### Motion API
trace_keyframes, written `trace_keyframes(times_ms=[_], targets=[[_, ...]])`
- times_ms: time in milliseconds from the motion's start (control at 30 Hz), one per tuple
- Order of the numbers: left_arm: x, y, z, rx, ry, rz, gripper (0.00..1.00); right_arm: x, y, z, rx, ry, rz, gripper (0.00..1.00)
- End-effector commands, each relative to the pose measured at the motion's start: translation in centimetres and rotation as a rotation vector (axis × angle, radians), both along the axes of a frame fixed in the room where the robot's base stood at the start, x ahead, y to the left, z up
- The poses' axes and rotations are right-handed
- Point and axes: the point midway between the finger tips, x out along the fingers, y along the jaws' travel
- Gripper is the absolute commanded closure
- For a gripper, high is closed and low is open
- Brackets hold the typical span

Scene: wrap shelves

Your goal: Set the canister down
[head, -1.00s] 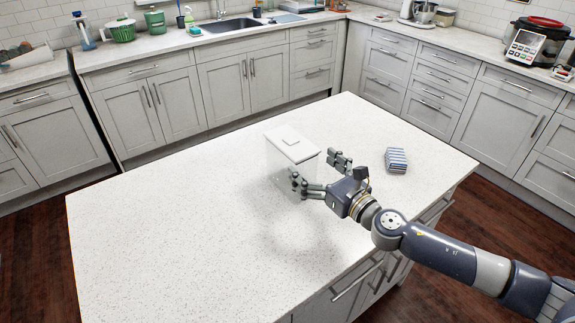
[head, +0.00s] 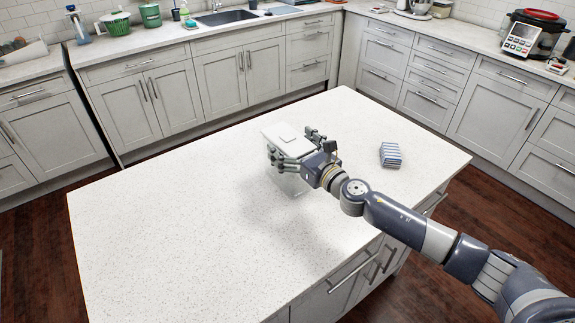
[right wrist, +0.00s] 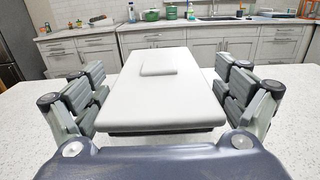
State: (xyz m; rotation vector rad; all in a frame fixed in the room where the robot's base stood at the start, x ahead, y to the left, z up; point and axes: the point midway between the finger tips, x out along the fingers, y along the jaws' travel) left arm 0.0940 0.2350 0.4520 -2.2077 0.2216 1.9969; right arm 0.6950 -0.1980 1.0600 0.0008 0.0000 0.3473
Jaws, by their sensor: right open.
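The canister is a clear box with a white lid (head: 283,138). It stands upright on the white speckled island top (head: 160,215), near its middle. My right gripper (head: 298,144) is at the canister, with its fingers on either side near the lid. In the right wrist view the lid (right wrist: 165,95) lies between the two open fingers of my right gripper (right wrist: 165,95), with a gap visible on each side. The canister's lower body is partly hidden by the gripper in the head view. My left gripper is not in view.
A stack of blue-and-white packs (head: 390,154) lies on the island to the right of the canister. The left and front of the island top are clear.

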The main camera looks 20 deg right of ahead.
Motion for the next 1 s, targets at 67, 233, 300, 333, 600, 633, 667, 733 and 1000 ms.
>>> trace_keyframes(times_ms=[67,233,300,333,600,633,667,733,1000], targets=[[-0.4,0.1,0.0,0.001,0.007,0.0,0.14,0.0,0.0,0.0,0.0,0.0,0.0,0.08],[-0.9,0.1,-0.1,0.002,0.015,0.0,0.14,0.0,0.0,0.0,-0.001,0.0,0.0,0.45],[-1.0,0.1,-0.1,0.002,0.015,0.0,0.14,0.0,0.0,0.0,0.0,0.0,-0.001,0.6],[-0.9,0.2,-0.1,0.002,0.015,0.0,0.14,0.0,0.0,0.0,-0.001,0.0,-0.001,0.67],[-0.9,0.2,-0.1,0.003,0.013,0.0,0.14,0.0,-0.1,0.1,0.0,-0.002,-0.001,0.77],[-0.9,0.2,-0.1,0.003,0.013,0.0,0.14,0.0,-0.1,0.1,0.0,-0.002,-0.001,0.77],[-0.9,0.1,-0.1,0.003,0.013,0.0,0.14,0.0,-0.1,0.1,0.0,-0.002,-0.001,0.77],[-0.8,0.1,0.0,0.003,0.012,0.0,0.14,0.0,-0.1,0.2,0.0,-0.002,-0.001,0.77],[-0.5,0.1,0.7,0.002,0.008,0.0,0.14,0.0,-0.1,2.0,-0.003,-0.005,0.0,0.77]])
